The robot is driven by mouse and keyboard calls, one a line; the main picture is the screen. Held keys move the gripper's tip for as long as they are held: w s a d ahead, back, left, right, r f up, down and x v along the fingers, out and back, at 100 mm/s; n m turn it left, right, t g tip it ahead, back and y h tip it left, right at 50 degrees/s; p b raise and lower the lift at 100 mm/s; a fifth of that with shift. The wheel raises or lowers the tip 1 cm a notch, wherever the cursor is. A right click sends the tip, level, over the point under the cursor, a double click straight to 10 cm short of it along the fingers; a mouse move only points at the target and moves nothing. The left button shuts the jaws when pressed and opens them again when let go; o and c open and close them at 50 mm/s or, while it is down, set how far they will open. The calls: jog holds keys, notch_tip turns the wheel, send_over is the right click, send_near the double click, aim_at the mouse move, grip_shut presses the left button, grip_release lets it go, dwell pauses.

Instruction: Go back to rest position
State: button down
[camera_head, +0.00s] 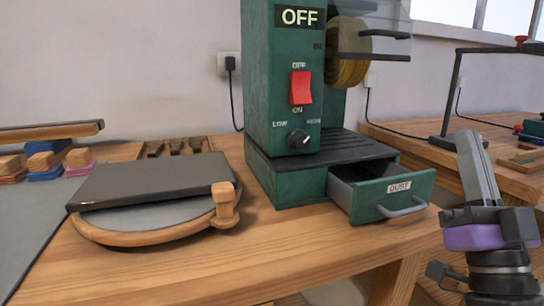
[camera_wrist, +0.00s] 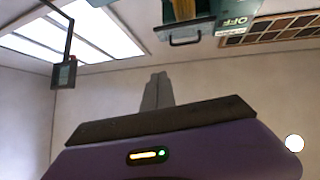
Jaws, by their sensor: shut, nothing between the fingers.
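My gripper (camera_head: 472,150) is at the right of the head view, raised and pointing up, with its purple body below the grey fingers. Its fingers are shut with nothing between them. In the wrist view the closed fingers (camera_wrist: 157,92) stand out beyond the dark edge of the purple body, with bare wall behind them. The gripper touches nothing in either view.
A green machine (camera_head: 290,100) reading OFF stands on the wooden bench, with its DUST drawer (camera_head: 395,197) pulled out near my gripper. A round wooden piece with a dark slab (camera_head: 150,181) lies left. Another bench (camera_head: 500,170) stands behind right.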

jog(key=s+a+f+m+g+h, duration=0.15)
jog(key=s+f, duration=0.25)
jog(key=f, duration=0.4)
jog(key=s+f+g+h, duration=0.15)
jog(key=s+f, duration=0.25)
jog(key=f, duration=0.4)
jog(key=s+a+f+m+g+h, duration=0.1)
jog(key=s+f+g, duration=0.25)
jog(key=f, duration=0.55)
jog(key=s+a+f+n+g+y, duration=0.25)
jog(key=s+f, duration=0.45)
jog(key=s, duration=0.4)
jog(key=s+a+f+n+g+y, duration=0.2)
jog(key=s+f+n+g, duration=0.15)
jog(key=s+f, duration=0.65)
notch_tip(320, 180, up, 37)
jog(key=s+p, duration=0.2)
jog(key=p, duration=3.3)
jog(key=shift+m+g+y, duration=0.25)
